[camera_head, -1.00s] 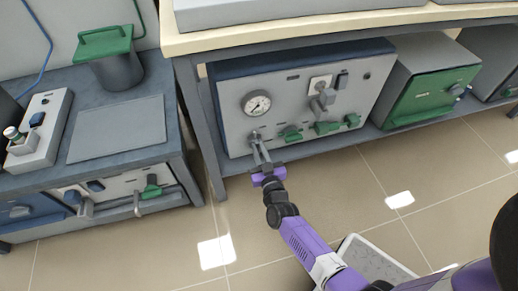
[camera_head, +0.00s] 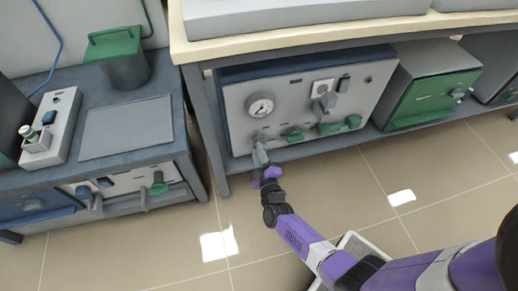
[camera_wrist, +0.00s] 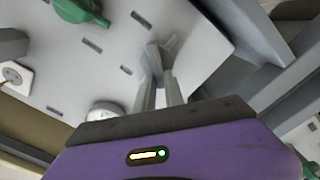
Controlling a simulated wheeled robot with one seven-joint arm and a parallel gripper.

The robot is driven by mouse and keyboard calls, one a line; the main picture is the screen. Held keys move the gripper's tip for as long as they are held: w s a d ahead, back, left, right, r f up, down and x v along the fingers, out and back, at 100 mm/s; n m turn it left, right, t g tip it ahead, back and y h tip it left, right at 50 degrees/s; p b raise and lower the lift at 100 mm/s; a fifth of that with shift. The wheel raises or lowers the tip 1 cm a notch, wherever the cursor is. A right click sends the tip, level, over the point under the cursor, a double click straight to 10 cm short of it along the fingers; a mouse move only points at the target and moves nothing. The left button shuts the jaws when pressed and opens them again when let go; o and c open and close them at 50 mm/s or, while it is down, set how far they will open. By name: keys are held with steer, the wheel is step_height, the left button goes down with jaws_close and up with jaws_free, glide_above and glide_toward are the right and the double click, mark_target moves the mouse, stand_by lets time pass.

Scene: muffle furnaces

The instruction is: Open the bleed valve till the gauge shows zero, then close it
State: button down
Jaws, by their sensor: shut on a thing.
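The round white gauge (camera_head: 260,105) sits at the upper left of the grey panel; its dial is too small to read surely. Part of its round body shows in the wrist view (camera_wrist: 106,111). Below it on the panel is a small grey valve handle (camera_head: 259,138), taken to be the bleed valve; it also shows in the wrist view (camera_wrist: 154,58). My gripper (camera_head: 260,151) is shut on this handle, with its fingers rolled to a slant. In the wrist view the two fingertips (camera_wrist: 159,84) sit on either side of the handle, which they partly hide.
Several green handles (camera_head: 329,128) line the panel's lower edge to the right of my gripper. A larger grey lever (camera_head: 328,102) sits above them. A table leg (camera_head: 207,135) stands close on the left. The tiled floor (camera_head: 330,190) in front is open.

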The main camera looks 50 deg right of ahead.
steer(key=shift+w+a+f+n+p, duration=0.15)
steer(key=shift+f+n, duration=0.1)
steer(key=shift+n, duration=1.1)
steer(key=shift+s+f+n+p, duration=0.1)
steer(key=shift+f+n+p, duration=0.1)
steer(key=shift+n, duration=1.1)
steer(key=shift+w+a+f+n+p, duration=0.15)
steer(key=shift+f+n, duration=0.1)
steer(key=shift+n, duration=1.1)
steer(key=shift+s, duration=0.1)
steer(key=c, duration=1.4)
jaws_free()
steer(key=shift+d, duration=0.1)
steer(key=shift+c, duration=0.2)
steer(key=p+v, duration=0.2)
steer(key=v, duration=0.5)
steer(key=shift+s+a, duration=0.25)
steer(key=shift+s, duration=0.05)
